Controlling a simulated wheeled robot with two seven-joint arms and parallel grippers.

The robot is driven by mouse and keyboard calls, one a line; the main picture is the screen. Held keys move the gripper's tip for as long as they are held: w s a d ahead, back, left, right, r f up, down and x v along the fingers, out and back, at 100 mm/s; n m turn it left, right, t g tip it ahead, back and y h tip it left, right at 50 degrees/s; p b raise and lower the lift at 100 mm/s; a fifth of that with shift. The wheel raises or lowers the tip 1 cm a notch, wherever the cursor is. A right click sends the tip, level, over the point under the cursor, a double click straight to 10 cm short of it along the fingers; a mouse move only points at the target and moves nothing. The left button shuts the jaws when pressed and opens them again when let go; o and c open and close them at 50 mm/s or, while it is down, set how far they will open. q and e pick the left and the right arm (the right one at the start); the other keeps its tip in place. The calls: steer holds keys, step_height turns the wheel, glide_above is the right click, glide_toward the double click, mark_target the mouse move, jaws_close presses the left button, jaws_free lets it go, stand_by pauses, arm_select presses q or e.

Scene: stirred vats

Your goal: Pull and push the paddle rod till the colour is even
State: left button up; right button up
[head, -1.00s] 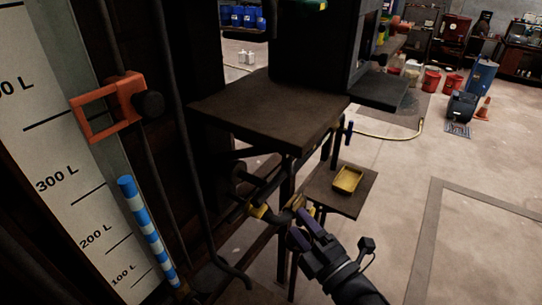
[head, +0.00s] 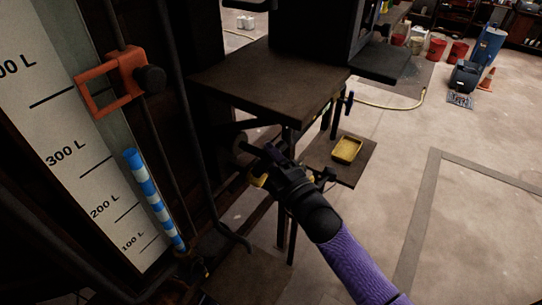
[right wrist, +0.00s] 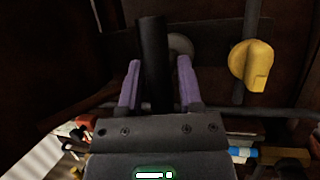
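My right gripper (head: 268,152) reaches in from the lower right to the side of the dark vat, below the brown shelf. In the right wrist view its two purple fingers (right wrist: 158,85) stand apart, one on each side of a black rod (right wrist: 153,60), likely the paddle rod. The left finger is close to the rod; a gap shows at the right finger. In the head view the rod's end (head: 246,148) shows just left of the gripper. The vat's contents and their colour are hidden. I do not make out my left gripper.
A brown shelf (head: 265,85) overhangs the gripper. A lower shelf holds a yellow tray (head: 347,149). A yellow valve handle (right wrist: 252,66) is right of the rod. A litre scale (head: 75,140) with a blue-and-white striped tube (head: 152,195) stands left. Open floor lies right.

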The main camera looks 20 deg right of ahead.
jaws_close()
stand_by(1.1)
